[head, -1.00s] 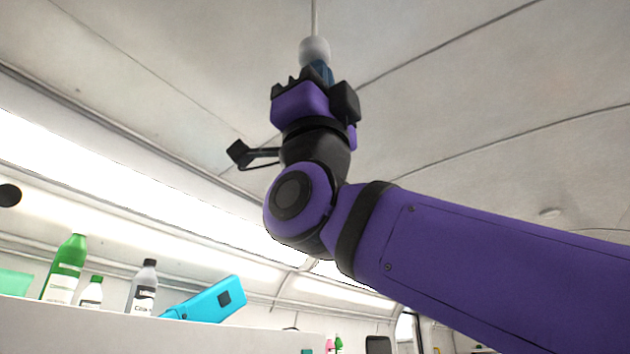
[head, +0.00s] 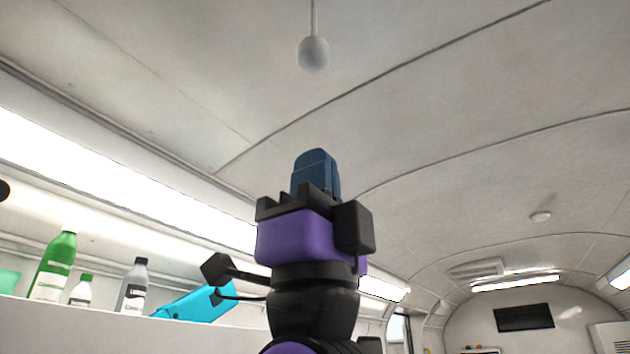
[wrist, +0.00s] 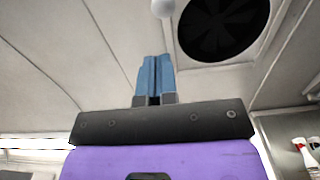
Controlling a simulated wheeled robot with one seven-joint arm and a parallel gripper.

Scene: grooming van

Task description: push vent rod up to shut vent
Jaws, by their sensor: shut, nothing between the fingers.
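The vent rod (head: 314,18) hangs from above the top of the head view and ends in a pale round knob (head: 314,53). The knob also shows at the top edge of the wrist view (wrist: 163,8). My gripper (head: 316,156) points up with its blue fingers shut and empty. Its tips are below the knob, with a clear gap in the head view. In the wrist view the shut fingers (wrist: 157,58) stand just left of a dark round vent fan (wrist: 222,25) in the ceiling. The rod's upper end is out of view.
The ceiling around the knob is clear. In the wrist view, bottles (wrist: 308,155) stand at lower right.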

